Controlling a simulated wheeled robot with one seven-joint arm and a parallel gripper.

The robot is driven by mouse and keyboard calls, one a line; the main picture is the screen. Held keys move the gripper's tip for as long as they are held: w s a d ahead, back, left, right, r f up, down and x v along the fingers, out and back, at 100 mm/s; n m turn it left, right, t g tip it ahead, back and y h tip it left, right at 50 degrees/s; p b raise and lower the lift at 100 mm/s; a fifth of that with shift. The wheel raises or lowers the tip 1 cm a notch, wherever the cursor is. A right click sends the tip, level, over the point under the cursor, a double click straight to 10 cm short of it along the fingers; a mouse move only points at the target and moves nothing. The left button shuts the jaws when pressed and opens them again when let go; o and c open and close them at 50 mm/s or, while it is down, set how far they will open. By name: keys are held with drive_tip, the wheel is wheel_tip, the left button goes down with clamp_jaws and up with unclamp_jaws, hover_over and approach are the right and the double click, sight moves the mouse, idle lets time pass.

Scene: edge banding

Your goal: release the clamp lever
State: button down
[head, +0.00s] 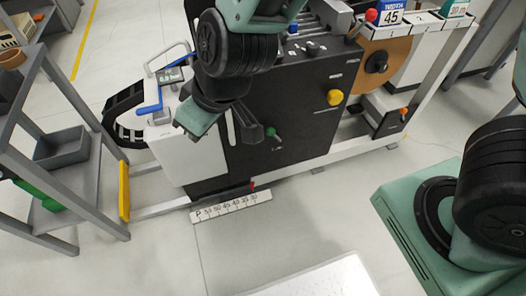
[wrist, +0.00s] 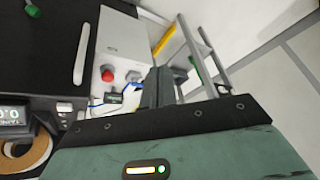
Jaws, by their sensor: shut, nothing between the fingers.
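Several handles show on the machine, and I cannot tell for sure which is the clamp lever. A red-tipped lever (head: 371,15) stands at the machine's top. A green knob on a short stalk (head: 271,131) sits on the black front panel; a green knob (wrist: 32,8) also shows at the top left of the wrist view. I see no contact with a lever.
The black panel also bears a yellow knob (head: 334,97). A white cabinet carries a red button (wrist: 107,75) and a blue handle (head: 150,106). A grey rack (head: 92,190) with bins stands left. A numbered scale strip (head: 231,206) lies at the machine's foot. Floor in front is mostly clear.

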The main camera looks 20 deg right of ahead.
sight(276, 137)
drive_tip(key=w+d+f+n+t+h+b, duration=0.15)
drive_tip(key=w+f+b, duration=0.25)
drive_tip(key=f, duration=0.5)
drive_tip(key=w+f+t+h+b, duration=0.2)
drive_tip(key=w+f+t+b, duration=0.15)
drive_tip(key=f, duration=0.55)
drive_tip(key=w+f+t+h+b, duration=0.2)
drive_tip(key=w+f+b, duration=0.3)
drive_tip(key=f, duration=0.3)
drive_tip(key=d+f+n+t+h+b, duration=0.2)
drive_tip(key=d+f+t+h+b, duration=0.1)
drive_tip(key=d+f+h+b, duration=0.1)
drive_tip(key=s+d+f+n+t+h+b, duration=0.1)
drive_tip(key=d+f+n+t+h+b, duration=0.2)
drive_tip(key=f+b, duration=0.5)
wheel_tip(276, 137, down, 2)
drive_tip(key=d+t+h, duration=0.1)
drive_tip(key=d+h, duration=0.1)
drive_tip(key=h, duration=0.1)
drive_tip(key=shift+s+f+n, duration=0.25)
drive_tip(key=shift+n, duration=0.1)
drive_tip(key=s+d+r+b+x, duration=0.1)
drive_tip(key=d+b+x, duration=0.1)
drive_tip(key=x, duration=1.1)
drive_tip(key=shift+s+r+b, duration=0.25)
drive_tip(key=shift+s+b, duration=0.2)
drive_tip(key=shift+b, duration=0.45)
